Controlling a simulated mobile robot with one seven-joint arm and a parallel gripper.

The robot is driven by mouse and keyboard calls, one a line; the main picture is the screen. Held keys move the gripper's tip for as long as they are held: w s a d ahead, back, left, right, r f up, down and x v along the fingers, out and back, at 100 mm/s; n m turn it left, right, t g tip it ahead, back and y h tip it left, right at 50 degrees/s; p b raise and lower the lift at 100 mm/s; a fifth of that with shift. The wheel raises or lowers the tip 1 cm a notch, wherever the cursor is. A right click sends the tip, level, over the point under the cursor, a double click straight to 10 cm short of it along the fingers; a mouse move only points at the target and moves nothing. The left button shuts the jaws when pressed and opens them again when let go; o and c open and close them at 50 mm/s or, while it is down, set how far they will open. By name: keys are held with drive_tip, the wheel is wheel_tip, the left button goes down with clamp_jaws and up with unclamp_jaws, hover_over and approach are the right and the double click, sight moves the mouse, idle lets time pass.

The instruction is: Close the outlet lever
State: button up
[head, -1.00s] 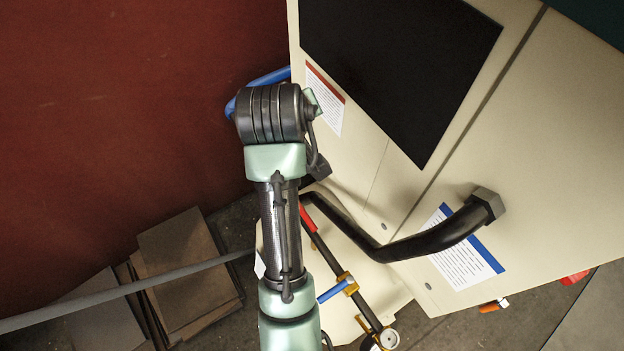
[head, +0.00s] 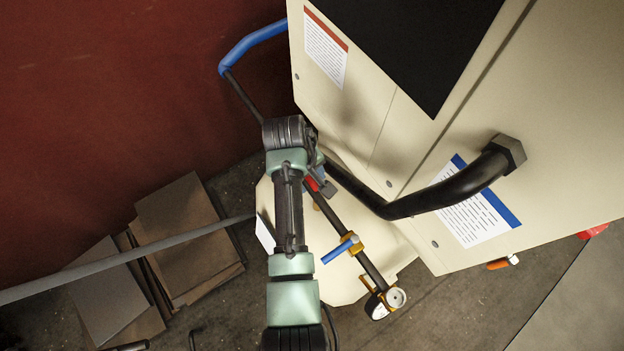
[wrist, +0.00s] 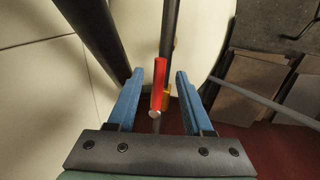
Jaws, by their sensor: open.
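A dark pipe (head: 366,262) runs beside the cream cabinet and carries two levers. The red lever (head: 312,184) is at its upper end, partly hidden by my arm. The blue lever (head: 340,250) sticks out sideways from a brass fitting lower down. No marking shows which is the outlet lever. In the wrist view, my gripper (wrist: 160,74) is open, with its two blue fingers on either side of the red lever (wrist: 159,84). The lever lies roughly along the pipe, with gaps to both fingers. In the head view, the gripper is mostly hidden behind my arm.
A thick black bent pipe (head: 440,200) stands out from the cabinet (head: 560,110) close to the gripper. A round gauge (head: 396,298) sits at the pipe's lower end. Flat brown panels (head: 185,235) and a grey bar (head: 120,278) lie at left.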

drive_tip(key=shift+w+d+f, duration=0.15)
drive_tip(key=shift+f, duration=0.75)
drive_tip(key=shift+c, duration=0.2)
clamp_jaws()
idle(0.7)
